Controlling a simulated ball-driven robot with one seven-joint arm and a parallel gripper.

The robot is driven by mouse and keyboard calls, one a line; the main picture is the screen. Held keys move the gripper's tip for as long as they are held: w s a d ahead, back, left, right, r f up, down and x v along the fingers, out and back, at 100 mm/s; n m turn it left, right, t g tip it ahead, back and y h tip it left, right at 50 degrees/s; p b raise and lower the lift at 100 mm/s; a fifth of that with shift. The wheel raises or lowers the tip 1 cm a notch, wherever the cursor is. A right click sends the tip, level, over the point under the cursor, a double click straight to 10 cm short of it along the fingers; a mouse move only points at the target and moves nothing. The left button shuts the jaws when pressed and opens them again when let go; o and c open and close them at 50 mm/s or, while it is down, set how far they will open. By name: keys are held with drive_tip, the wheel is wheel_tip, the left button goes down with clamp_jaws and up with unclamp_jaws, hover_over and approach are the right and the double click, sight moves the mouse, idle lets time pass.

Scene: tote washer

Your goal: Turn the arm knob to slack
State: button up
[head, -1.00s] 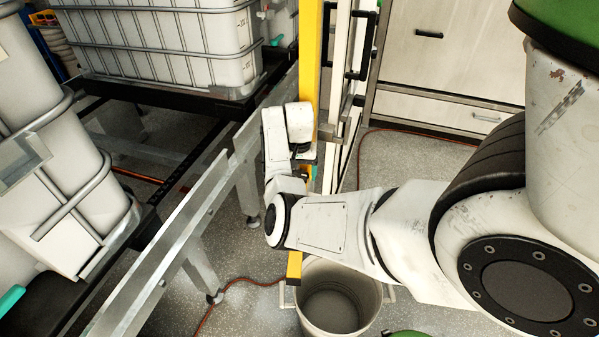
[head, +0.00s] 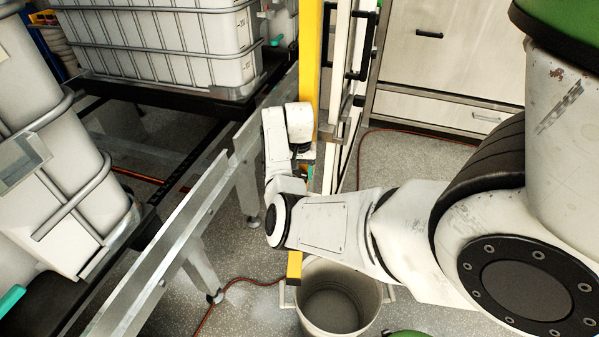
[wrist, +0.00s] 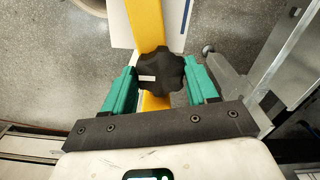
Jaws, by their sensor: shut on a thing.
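The arm knob (wrist: 161,72), a black lobed knob with a white mark on its left side, sits on a yellow post (wrist: 147,27) in the wrist view. My gripper (wrist: 160,66) has its two teal fingers on either side of the knob and is shut on it. The white mark points left in the wrist view. In the head view the yellow post (head: 310,60) stands upright beside my wrist. There the knob is hidden behind my arm, and only a bit of teal finger (head: 310,171) shows.
A metal rail (head: 175,235) and caged white totes (head: 165,40) stand at the left. A white bucket (head: 389,293) is on the floor below my arm. A grey bracket (head: 330,131) and a white-edged frame stand close right of the post. A hose crosses the floor.

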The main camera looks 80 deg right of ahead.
drive_tip(key=n+p, duration=0.2)
drive_tip(key=shift+s+r+n, duration=0.1)
drive_tip(key=shift+r+n, duration=0.05)
drive_tip(key=shift+n, duration=0.25)
drive_tip(key=n+p, duration=0.2)
drive_tip(key=n, duration=0.2)
drive_tip(key=shift+d+n, duration=0.1)
drive_tip(key=shift+n, duration=0.2)
drive_tip(key=n+p, duration=0.1)
drive_tip(key=n, duration=0.3)
drive_tip(key=shift+d+n+p, duration=0.1)
drive_tip(key=shift+n+p, duration=0.2)
drive_tip(key=shift+p, duration=0.05)
drive_tip(key=shift+n+p, duration=0.4)
drive_tip(key=shift+n, duration=1.7)
drive_tip(key=o, duration=1.1)
drive_tip(key=shift+c, duration=0.2)
